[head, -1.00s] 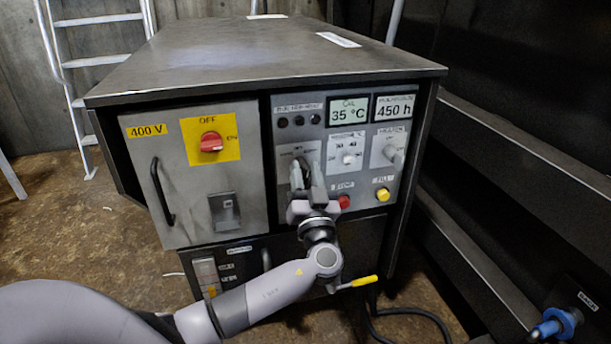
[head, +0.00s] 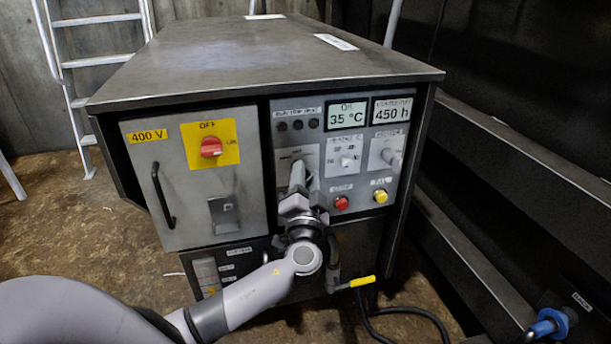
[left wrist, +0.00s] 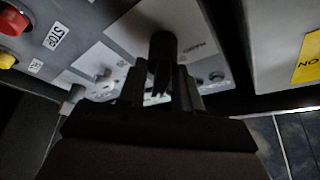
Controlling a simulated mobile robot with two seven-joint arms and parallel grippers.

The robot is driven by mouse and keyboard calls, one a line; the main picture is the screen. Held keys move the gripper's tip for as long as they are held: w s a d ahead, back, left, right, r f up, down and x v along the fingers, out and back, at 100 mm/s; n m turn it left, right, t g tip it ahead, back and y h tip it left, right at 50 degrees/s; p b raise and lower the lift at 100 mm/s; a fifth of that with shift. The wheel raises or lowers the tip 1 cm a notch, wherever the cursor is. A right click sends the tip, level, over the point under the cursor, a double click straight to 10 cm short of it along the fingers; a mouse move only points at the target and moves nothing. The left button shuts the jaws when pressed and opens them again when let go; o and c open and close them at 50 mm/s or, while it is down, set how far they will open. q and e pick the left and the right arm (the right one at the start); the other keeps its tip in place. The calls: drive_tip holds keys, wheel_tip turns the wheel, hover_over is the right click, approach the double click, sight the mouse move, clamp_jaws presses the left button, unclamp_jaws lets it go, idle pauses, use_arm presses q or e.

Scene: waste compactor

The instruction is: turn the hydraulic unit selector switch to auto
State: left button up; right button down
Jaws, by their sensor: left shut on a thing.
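The hydraulic unit's control panel (head: 333,128) faces me in the head view. Its selector switch is mostly hidden behind my left gripper (head: 307,177) at the panel's left part, below a white label plate. In the left wrist view the dark switch knob (left wrist: 162,46) stands up from a light plate with a "HAND" label beside it. My left gripper's fingers (left wrist: 167,88) reach along both sides of the knob and are shut on it. The knob's exact pointing direction is hard to read. My right gripper is in neither view.
Right of my gripper are another selector (head: 347,163), a red button (head: 340,203) and a yellow button (head: 380,196). A red main switch (head: 211,147) sits on a yellow plate at left. A yellow-handled lever (head: 362,282) and a black cable are below.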

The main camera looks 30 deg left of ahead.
use_arm(q)
drive_tip(key=shift+f, duration=0.1)
drive_tip(key=o, duration=0.7)
drive_tip(key=shift+s, duration=0.1)
drive_tip(key=v, duration=0.7)
